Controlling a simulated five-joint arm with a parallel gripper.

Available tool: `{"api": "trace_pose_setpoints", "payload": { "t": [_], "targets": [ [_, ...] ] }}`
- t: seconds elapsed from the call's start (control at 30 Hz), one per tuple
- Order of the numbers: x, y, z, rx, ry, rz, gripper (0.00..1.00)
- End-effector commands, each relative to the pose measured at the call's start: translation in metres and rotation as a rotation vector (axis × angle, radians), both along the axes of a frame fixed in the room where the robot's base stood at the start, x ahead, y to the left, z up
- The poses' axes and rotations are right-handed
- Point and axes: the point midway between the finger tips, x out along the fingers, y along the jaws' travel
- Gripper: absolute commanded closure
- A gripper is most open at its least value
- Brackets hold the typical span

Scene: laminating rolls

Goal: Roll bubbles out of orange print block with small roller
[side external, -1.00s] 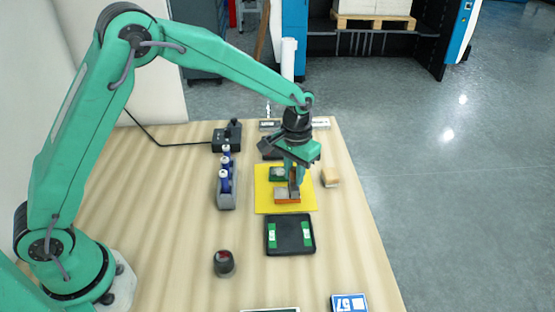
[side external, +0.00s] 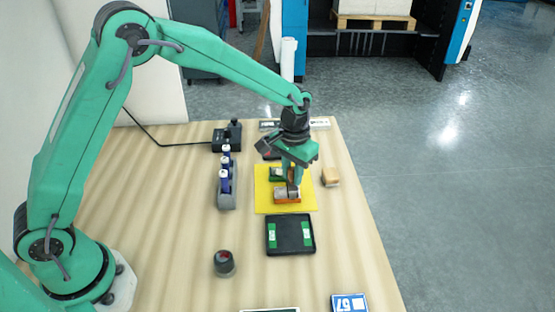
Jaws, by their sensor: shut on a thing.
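The orange print block (side external: 281,200) lies on the front part of a yellow mat (side external: 264,208), with a greyish top face. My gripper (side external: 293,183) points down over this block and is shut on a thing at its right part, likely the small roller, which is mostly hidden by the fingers. Whether the roller touches the block cannot be told at this size. A green print block (side external: 276,174) lies behind it on the mat, partly covered by my gripper.
A black tray (side external: 290,248) with green pieces is in front of the mat. A rack (side external: 226,203) with blue bottles stands left, a tan block (side external: 330,177) right, a dark cup (side external: 224,263) front left. A black device (side external: 227,135) with a cable is behind.

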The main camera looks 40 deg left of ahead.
Motion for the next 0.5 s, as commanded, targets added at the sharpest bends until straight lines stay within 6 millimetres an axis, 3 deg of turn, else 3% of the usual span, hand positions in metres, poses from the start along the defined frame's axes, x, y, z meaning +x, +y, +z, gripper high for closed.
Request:
{"api": "trace_pose_setpoints", "payload": {
  "t": [0.5],
  "targets": [
    [-0.0070,0.0068,-0.0018,0.001,0.004,0.001,1.00]
  ]
}}
